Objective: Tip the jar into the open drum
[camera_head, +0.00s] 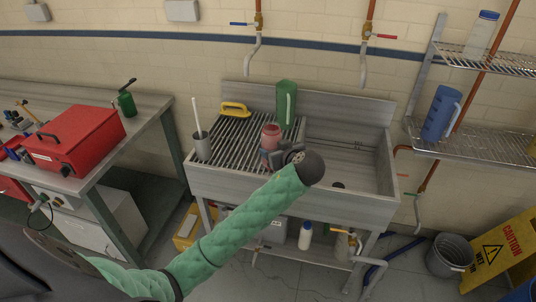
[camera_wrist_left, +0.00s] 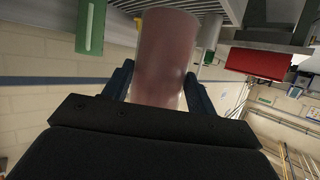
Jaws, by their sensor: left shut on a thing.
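The jar (camera_head: 270,138) is a reddish, cloudy cylinder, roughly upright in the head view at the front of the sink's slatted drainboard. My left gripper (camera_head: 277,155) is shut on it. In the wrist view the jar (camera_wrist_left: 165,55) sits between the two dark fingers of the left gripper (camera_wrist_left: 160,92). I cannot tell whether the jar touches the drainboard. Its contents are not clear. I cannot make out an open drum in either view. My right gripper is not in view.
The metal sink (camera_head: 345,165) has an empty basin to the jar's right. A grey bucket (camera_head: 450,256) and yellow caution sign (camera_head: 500,250) stand at right.

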